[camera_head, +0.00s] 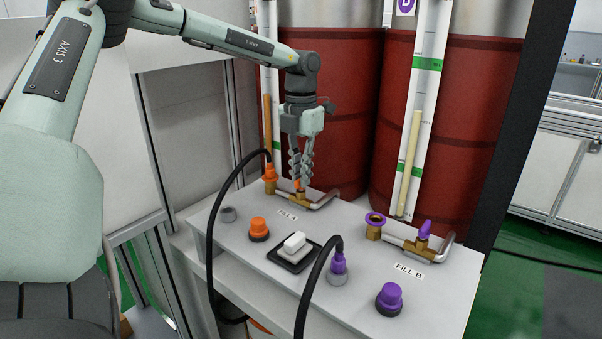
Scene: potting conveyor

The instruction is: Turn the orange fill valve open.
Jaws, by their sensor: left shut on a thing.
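The orange fill valve (298,185) sits on the brass pipe fitting at the back left of the grey panel, by the label FILL A. My left gripper (300,178) points straight down over it, with its fingers shut around the orange handle. The fingers cover most of the handle, so its exact angle is hidden. My right gripper is not in view.
The panel (235,260) also carries an orange knob (259,228), a white switch (294,243), a purple knob (389,298) and a purple valve (424,229) by FILL B. Black hoses (211,240) arch over the panel's front. Red drums (440,130) stand close behind.

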